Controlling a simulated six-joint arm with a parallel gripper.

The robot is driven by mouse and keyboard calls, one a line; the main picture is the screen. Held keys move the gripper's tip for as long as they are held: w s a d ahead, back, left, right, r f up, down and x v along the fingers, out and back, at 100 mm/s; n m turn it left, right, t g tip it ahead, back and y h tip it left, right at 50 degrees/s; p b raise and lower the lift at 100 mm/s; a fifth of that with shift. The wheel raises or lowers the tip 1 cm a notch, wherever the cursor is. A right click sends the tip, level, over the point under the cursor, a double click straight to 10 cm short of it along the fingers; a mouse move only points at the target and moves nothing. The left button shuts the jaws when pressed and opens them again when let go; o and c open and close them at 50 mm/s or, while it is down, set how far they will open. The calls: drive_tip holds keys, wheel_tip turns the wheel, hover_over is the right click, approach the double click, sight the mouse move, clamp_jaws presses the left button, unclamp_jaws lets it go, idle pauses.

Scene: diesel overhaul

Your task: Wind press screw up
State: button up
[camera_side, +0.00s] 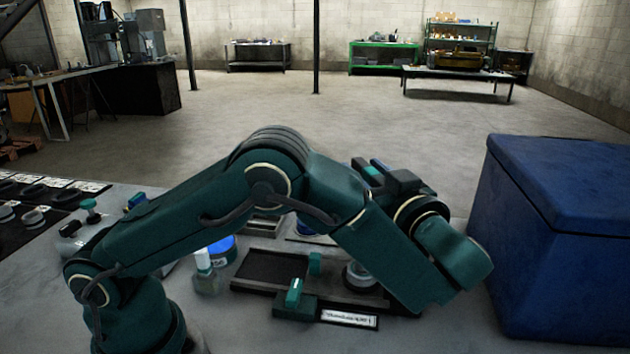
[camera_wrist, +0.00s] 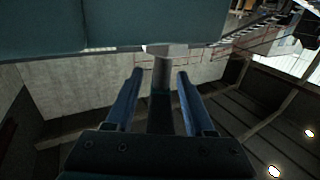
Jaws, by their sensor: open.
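My gripper (camera_side: 368,170) is at the raised wrist, above the bench and left of the blue box. In the wrist view its two fingers (camera_wrist: 160,73) are spread apart with nothing clamped between them. A grey upright post shows in the gap between the fingers; I cannot tell whether it is near or far. I cannot make out a press screw for certain in either view. A dark fixture (camera_side: 295,304) with a teal block on it stands on the bench below my arm, apart from the gripper. My arm hides part of the bench behind it.
A large blue box (camera_side: 560,220) stands close on the right. A dark tray (camera_side: 272,268), a round grey part (camera_side: 360,277), a white-capped bottle (camera_side: 206,272) and a blue-topped can (camera_side: 222,247) sit under my arm. A black mat with parts lies at the left. The floor beyond is open.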

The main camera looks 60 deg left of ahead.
clamp_jaws()
drive_tip(key=shift+s+n+g, duration=0.1)
drive_tip(key=shift+n+g, duration=0.7)
drive_tip(key=shift+g, duration=0.4)
unclamp_jaws()
wheel_tip(320, 180, up, 4)
drive_tip(key=shift+s+a+r, duration=0.1)
drive_tip(key=shift+a+r, duration=0.05)
drive_tip(key=shift+r, duration=0.05)
drive_tip(key=s+a+r, duration=0.5)
drive_tip(key=a+r, duration=0.1)
drive_tip(key=a, duration=0.4)
drive_tip(key=shift+s+r, duration=0.25)
drive_tip(key=shift+r, duration=0.05)
